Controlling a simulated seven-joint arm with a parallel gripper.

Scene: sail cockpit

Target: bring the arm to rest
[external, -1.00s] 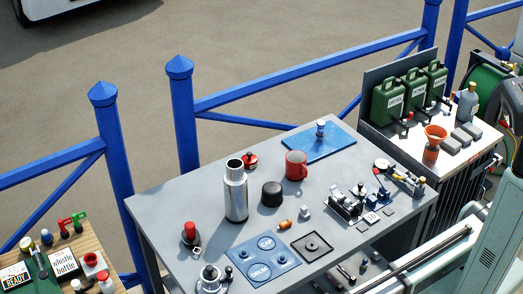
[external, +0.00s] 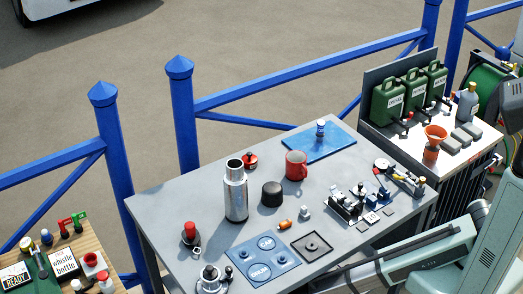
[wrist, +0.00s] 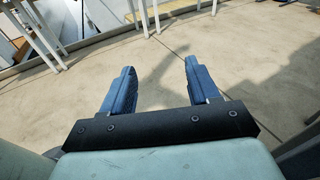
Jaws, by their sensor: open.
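My gripper (wrist: 160,92) shows in the wrist view with its two blue fingers wide apart and nothing between them. It points at bare, sunlit floor. In the external view my pale green arm is at the lower right, beside the grey table (external: 160,207); the gripper's fingers cannot be made out there. A steel flask (external: 236,195) stands open-topped on the table, with a black cup-shaped piece (external: 272,194) and a red mug (external: 296,165) to its right.
A blue mat (external: 330,146) with a small blue-and-white can lies at the table's back. Green canisters (external: 388,104) and an orange funnel (external: 433,146) stand on the right-hand bench. A blue railing (external: 290,88) runs behind. A wooden side table (external: 95,258) is at lower left.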

